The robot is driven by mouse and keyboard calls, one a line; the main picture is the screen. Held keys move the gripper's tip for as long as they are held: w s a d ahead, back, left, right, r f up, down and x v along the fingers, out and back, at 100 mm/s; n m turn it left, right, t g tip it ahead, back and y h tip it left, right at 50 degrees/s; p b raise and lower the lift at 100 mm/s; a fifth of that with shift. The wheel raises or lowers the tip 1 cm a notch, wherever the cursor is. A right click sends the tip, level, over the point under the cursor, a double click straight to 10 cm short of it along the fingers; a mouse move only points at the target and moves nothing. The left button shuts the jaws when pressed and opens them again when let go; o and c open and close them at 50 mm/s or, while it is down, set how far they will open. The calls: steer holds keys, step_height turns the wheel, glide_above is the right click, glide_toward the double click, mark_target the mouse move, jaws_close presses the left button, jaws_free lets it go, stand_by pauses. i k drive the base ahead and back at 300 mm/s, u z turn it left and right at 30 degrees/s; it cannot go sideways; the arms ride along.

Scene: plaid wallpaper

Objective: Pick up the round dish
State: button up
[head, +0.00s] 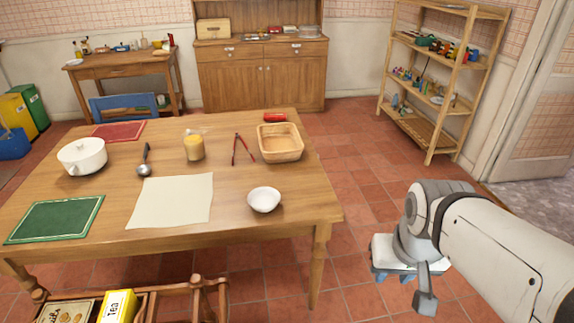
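A small round white bowl (264,199), the open round dish in view, stands upright near the right front corner of the wooden table (245,232). A round white lidded pot (82,157) stands at the table's left side. My gripper (405,278) hangs over the floor to the right of the table, apart from the bowl and lower in the picture.
A cream sheet (170,202) lies left of the bowl. A tan rectangular basket (281,148), red tongs (243,149), a yellow-filled jar (194,147) and a ladle (144,165) are behind. A wooden rack (222,284) stands in front. Tiled floor (365,190) lies clear to the table's right.

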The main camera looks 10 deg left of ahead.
mark_target(264, 199)
steer(key=u, duration=0.15)
steer(key=i, duration=0.9)
steer(key=z, duration=0.05)
